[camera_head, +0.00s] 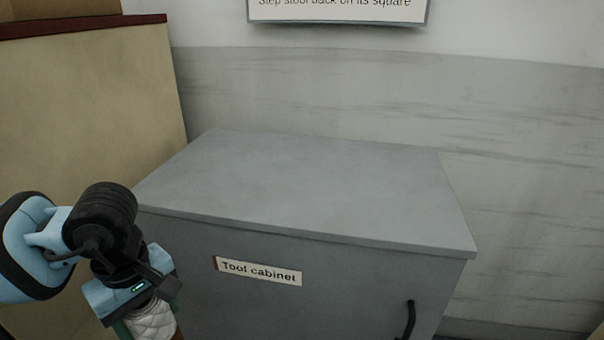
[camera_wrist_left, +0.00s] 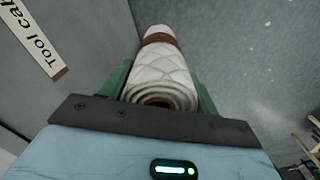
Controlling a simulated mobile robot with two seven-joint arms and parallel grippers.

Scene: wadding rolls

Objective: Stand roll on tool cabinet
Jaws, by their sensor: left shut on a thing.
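The grey tool cabinet (camera_head: 300,190) stands ahead with a bare flat top; a "Tool cabinet" label is on its front. My left gripper (camera_head: 150,318) is low in front of the cabinet's left side, below the level of its top. It is shut on a white quilted roll (camera_head: 154,325) with a brown band. In the left wrist view the roll (camera_wrist_left: 164,75) lies between the green fingers of the left gripper (camera_wrist_left: 160,92), its spiral end towards the camera. In the head view the roll's lower part is cut off by the frame edge. My right gripper is not in view.
A tan cabinet (camera_head: 90,110) with a dark red top edge stands at the left, close to the tool cabinet. A black handle (camera_head: 409,318) sticks out at the front right. A grey wall is behind.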

